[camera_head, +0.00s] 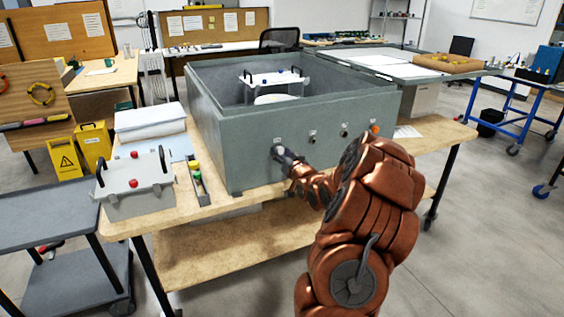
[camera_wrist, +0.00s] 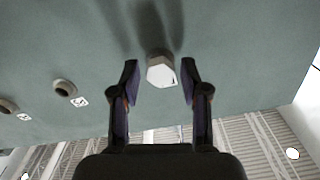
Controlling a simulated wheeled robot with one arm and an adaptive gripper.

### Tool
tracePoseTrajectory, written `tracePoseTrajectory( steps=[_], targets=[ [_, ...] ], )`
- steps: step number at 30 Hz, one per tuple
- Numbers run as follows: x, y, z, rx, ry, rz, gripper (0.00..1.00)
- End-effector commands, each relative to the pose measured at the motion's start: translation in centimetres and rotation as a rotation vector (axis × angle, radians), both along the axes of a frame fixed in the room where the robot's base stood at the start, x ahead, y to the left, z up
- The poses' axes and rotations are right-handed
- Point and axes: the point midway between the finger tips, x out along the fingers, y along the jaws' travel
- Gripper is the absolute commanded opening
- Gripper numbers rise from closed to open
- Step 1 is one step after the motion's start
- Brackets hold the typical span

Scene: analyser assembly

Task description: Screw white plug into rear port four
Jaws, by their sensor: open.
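The white plug (camera_wrist: 160,72), with a faceted end, sits against the grey-green wall of the housing in the wrist view. It stands out from the wall, but whether it is threaded in cannot be told. My gripper (camera_wrist: 160,78) is open, one finger on each side of the plug with a gap on both sides. In the head view my gripper (camera_head: 278,152) is at the leftmost port on the front wall of the large grey housing (camera_head: 240,157) and largely hides the plug.
Further ports show along the wall: a dark one (camera_head: 312,136), another (camera_head: 344,130) and an orange fitting (camera_head: 374,128) at the right. A grey box with a red knob (camera_head: 135,190) and a narrow tray (camera_head: 199,187) stand left on the wooden bench (camera_head: 230,222). Space before the wall is clear.

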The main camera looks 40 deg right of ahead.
Motion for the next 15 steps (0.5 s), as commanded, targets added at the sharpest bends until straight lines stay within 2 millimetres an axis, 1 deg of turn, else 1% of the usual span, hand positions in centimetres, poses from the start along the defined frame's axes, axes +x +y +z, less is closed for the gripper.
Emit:
tracePoseTrajectory(
  steps=[1, 15],
  targets=[
    [-0.04, -0.04, -0.47, -0.031, 0.008, -0.001, 0.45],
    [-0.04, -0.03, -0.38, -0.328, 0.109, -0.001, 0.45]
  ],
)
